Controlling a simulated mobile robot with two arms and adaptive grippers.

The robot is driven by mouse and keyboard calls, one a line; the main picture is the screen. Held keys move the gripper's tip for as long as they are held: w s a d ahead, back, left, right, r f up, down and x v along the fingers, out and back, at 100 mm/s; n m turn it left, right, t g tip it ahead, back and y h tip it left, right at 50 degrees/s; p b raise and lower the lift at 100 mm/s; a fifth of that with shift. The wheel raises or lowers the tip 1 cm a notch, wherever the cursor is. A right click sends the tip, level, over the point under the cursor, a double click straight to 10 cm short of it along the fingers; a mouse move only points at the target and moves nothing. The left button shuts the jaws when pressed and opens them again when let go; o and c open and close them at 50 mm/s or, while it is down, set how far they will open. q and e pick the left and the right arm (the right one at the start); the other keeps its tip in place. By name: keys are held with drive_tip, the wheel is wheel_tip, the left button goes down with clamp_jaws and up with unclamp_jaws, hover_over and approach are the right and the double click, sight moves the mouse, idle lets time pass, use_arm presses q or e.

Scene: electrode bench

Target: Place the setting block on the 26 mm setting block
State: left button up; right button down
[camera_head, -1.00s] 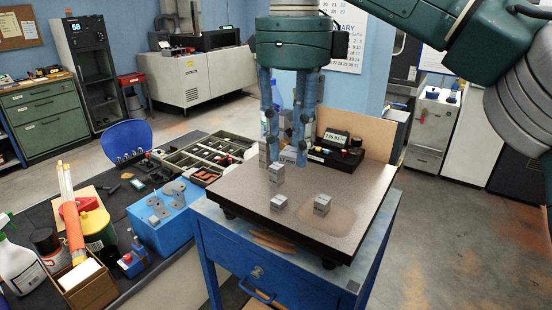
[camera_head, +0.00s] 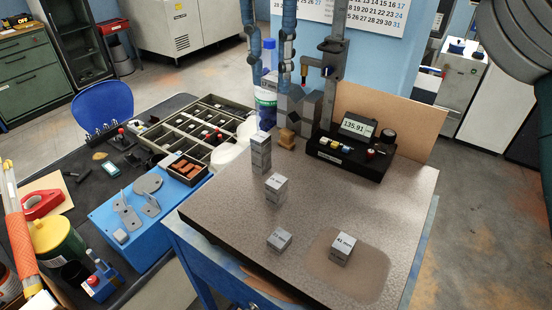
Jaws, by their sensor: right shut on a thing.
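My right gripper (camera_head: 271,82) hangs at the top centre, its two blue fingers pointing down above the back of the plate. It is shut on a small grey block, the setting block (camera_head: 270,78), which is hard to make out between the fingertips. On the speckled plate (camera_head: 220,212) stand a tall stack of grey blocks (camera_head: 261,153), a shorter stack (camera_head: 276,188), a low single block (camera_head: 279,240) and a labelled block (camera_head: 343,248) on a tan patch. The labels are too small to tell which is the 26 mm setting block. My left gripper is out of view.
A height gauge (camera_head: 328,85) and a black readout box (camera_head: 350,152) showing 135.91 stand at the plate's back right. A divided tray (camera_head: 205,130) and a blue fixture box (camera_head: 150,205) lie left of the plate.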

sight(276, 91)
drive_tip(key=f, duration=0.4)
drive_tip(key=s+f, duration=0.1)
drive_tip(key=f, duration=0.7)
drive_tip(key=shift+s+d+f+b, duration=0.1)
drive_tip(key=shift+s+f+b, duration=0.05)
drive_tip(key=shift+f+b, duration=0.2)
drive_tip(key=shift+s+f, duration=0.2)
drive_tip(key=shift+f, duration=0.65)
wheel_tip(276, 91, down, 4)
drive_tip(key=shift+r+p, duration=0.25)
drive_tip(key=shift+p, duration=0.2)
drive_tip(key=shift+w+f, duration=0.1)
drive_tip(key=shift+f, duration=0.35)
drive_tip(key=c, duration=1.4)
unclamp_jaws()
drive_tip(key=shift+c, duration=0.2)
drive_tip(key=shift+o, duration=0.4)
drive_tip(key=shift+r, duration=0.4)
wheel_tip(276, 91, up, 12)
drive_tip(key=shift+f+b, duration=0.15)
drive_tip(key=shift+b, duration=0.4)
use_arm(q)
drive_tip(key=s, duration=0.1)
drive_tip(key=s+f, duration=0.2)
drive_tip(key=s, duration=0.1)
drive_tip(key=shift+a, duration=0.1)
